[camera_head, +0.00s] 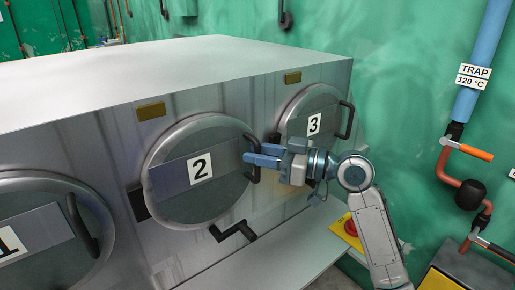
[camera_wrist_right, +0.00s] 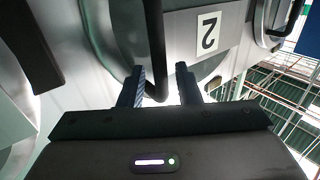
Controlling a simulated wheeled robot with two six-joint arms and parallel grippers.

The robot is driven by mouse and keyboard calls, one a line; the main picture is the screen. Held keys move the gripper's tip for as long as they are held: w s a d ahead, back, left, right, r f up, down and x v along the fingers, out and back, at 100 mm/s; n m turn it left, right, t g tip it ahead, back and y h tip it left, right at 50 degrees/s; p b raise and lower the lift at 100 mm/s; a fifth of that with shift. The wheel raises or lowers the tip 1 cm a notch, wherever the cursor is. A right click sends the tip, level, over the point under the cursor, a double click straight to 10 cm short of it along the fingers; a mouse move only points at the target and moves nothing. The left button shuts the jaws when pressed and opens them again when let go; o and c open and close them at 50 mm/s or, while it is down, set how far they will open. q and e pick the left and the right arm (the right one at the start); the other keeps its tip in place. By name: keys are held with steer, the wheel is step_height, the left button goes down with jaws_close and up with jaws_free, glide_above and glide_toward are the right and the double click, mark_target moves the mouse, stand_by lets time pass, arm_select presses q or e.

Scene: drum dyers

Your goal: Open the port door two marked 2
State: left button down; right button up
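Port door two (camera_head: 185,205) is a round grey door with a plate marked 2 on the front of the machine. It looks closed in its ring. Its dark bar handle (camera_head: 254,176) is on the door's right side. My right gripper (camera_head: 250,158) is at this handle. In the right wrist view the two fingers (camera_wrist_right: 161,88) are apart, with the dark handle bar (camera_wrist_right: 153,45) between them; I cannot tell whether they touch it. A black crank lever (camera_head: 233,231) sits below the door's lower right edge. My left gripper is not in view.
Door three (camera_head: 300,104) is close behind my right gripper, with its own handle (camera_head: 347,120). Door one (camera_head: 50,255) is at the left. A red button on a yellow base (camera_head: 350,228) is near my right arm. Pipes with valves (camera_head: 462,190) run along the right wall.

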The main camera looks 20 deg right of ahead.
steer(key=shift+w+a, duration=0.15)
steer(key=shift+a, duration=0.1)
jaws_close()
